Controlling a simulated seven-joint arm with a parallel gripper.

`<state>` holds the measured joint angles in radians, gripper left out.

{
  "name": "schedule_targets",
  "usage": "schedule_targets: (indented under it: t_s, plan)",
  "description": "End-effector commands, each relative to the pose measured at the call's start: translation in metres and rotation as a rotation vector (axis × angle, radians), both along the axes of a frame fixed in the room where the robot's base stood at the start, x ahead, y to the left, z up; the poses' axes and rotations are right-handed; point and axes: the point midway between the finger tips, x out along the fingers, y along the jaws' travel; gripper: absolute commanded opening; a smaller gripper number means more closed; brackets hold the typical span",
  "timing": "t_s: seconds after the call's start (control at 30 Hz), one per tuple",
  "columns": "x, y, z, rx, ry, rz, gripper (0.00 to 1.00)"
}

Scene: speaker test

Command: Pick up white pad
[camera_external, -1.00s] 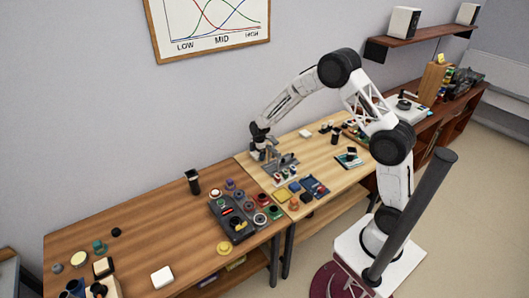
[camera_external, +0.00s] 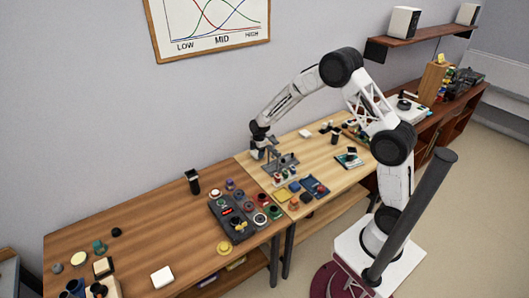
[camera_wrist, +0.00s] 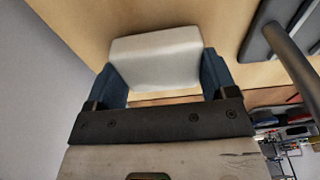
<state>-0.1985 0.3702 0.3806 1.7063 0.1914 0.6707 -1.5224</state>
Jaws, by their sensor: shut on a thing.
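A white pad (camera_wrist: 155,58) with rounded edges sits between the two dark blue fingers of my gripper (camera_wrist: 163,76) in the wrist view. The fingers press on its left and right sides, so my gripper is shut on it. In the external view my gripper (camera_external: 258,151) points down over the back left part of the light wood table. The pad in it is too small and hidden to make out there.
A grey metal stand (camera_external: 283,161) is close to the right of my gripper; its post shows in the wrist view (camera_wrist: 290,55). Other white pads lie on the dark wood table (camera_external: 162,276) and farther back (camera_external: 305,133). A black control box (camera_external: 232,214) stands in front.

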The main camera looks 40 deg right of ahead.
Motion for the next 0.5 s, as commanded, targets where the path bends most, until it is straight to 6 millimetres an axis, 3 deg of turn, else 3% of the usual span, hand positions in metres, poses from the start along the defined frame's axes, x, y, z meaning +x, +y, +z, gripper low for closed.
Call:
schedule_targets:
  t_s: [0.5]
  plan:
    - [0.000, 0.000, 0.072, 0.001, -0.002, -0.001, 0.57]
